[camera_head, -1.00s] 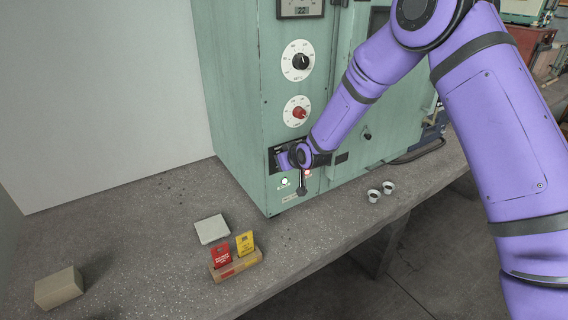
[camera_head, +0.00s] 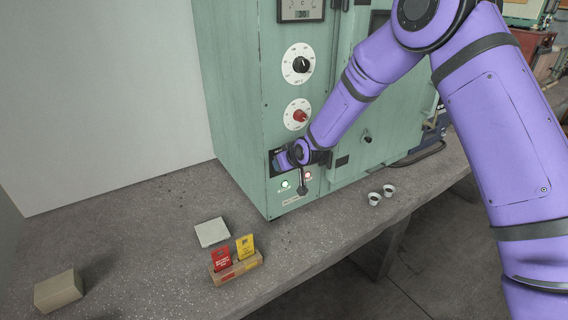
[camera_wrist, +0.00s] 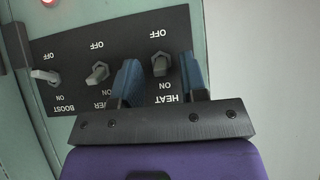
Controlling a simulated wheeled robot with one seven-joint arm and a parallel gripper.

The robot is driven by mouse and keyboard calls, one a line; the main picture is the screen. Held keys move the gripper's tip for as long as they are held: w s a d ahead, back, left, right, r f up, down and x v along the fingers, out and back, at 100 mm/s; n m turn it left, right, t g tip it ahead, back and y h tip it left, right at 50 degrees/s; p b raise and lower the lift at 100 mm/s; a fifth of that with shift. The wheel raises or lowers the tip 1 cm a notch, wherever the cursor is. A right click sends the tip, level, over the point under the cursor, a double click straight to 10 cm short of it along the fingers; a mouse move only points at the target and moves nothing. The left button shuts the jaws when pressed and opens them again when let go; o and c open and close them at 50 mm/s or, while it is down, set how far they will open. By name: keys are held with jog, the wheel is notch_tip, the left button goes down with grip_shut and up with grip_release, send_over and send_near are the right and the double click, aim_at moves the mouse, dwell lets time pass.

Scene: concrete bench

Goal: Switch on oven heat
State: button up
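The green oven (camera_head: 235,110) stands on the bench. Its black switch panel (camera_wrist: 75,48) shows upside down in the wrist view, with BOOST, a middle switch whose label is partly hidden, and HEAT. The HEAT switch (camera_wrist: 160,65) is a grey toggle with OFF above and ON below in that view. My gripper (camera_wrist: 160,78) is open, its blue fingertips on either side of the HEAT toggle; contact cannot be told. In the head view my gripper (camera_head: 279,161) is at the panel and hides most of it.
Two dials, one with a black knob (camera_head: 301,65) and one with a red knob (camera_head: 300,116), sit above the panel. A green lamp (camera_head: 285,184) and a red lamp (camera_head: 308,175) are below. Small cups (camera_head: 375,198), a card holder (camera_head: 237,268) and blocks (camera_head: 58,291) lie on the bench.

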jog(key=shift+r, duration=0.1)
jog(key=v, duration=1)
jog(key=shift+s+d+r, duration=0.2)
jog(key=shift+s, duration=0.05)
